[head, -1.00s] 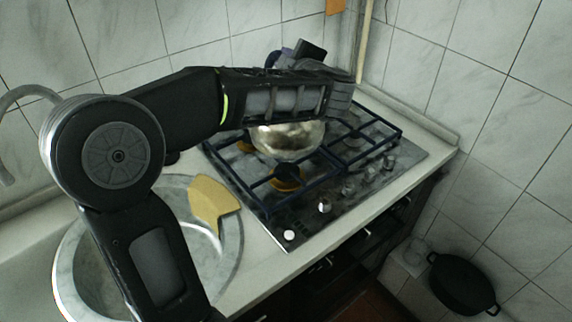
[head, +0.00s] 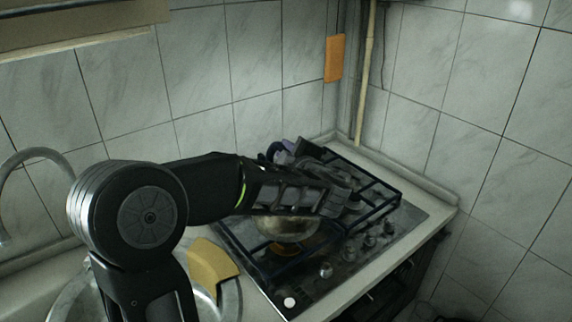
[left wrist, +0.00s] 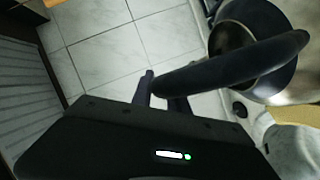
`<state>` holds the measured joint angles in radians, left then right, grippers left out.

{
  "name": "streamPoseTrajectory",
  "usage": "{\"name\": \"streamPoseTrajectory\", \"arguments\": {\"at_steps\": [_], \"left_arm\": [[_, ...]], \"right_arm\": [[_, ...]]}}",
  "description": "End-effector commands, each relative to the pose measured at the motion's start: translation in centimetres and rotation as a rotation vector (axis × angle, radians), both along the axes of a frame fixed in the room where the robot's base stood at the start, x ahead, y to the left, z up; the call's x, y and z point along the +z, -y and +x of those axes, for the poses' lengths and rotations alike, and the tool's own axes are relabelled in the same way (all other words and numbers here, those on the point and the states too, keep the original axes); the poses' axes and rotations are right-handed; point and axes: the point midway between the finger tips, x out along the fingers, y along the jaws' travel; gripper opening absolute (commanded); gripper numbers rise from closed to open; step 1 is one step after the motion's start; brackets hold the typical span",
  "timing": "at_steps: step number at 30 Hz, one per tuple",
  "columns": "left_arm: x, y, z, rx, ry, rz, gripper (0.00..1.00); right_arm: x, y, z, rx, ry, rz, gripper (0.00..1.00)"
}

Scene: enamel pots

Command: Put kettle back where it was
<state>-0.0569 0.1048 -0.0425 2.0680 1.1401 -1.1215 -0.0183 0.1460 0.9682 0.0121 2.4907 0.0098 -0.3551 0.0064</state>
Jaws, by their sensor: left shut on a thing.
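The kettle (head: 285,228) is a shiny metal pot on or just above the left part of the gas stove (head: 318,290); my left arm hides most of it, and I cannot tell whether it touches the grate. In the left wrist view its dark curved handle (left wrist: 245,62) crosses the metal body. My left gripper (left wrist: 160,92) is shut on the handle, with its fingertips at the handle's near end. In the head view the forearm covers the grip. My right gripper is not in view.
A round metal sink (head: 232,300) lies left of the stove, with a yellow piece (head: 210,263) at its rim. A faucet (head: 30,155) stands at far left. Tiled walls close off the back and right. An orange plate (head: 334,58) is on the wall. The stove's right burners look clear.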

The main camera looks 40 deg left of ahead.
Motion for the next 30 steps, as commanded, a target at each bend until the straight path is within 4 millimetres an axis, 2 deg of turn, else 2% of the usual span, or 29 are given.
{"name": "streamPoseTrajectory", "arguments": {"at_steps": [2, 10, 30], "left_arm": [[-0.1, 0.0, 0.0, -0.001, 0.002, 0.004, 0.0], [-3.2, 0.0, 0.1, -0.001, 0.002, 0.004, 0.0], [-4.5, 0.0, 0.0, -0.001, 0.005, 0.002, 0.0]], "right_arm": [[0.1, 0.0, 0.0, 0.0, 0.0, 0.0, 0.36], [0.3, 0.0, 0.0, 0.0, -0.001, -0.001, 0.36], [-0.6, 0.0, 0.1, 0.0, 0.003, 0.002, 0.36]]}}
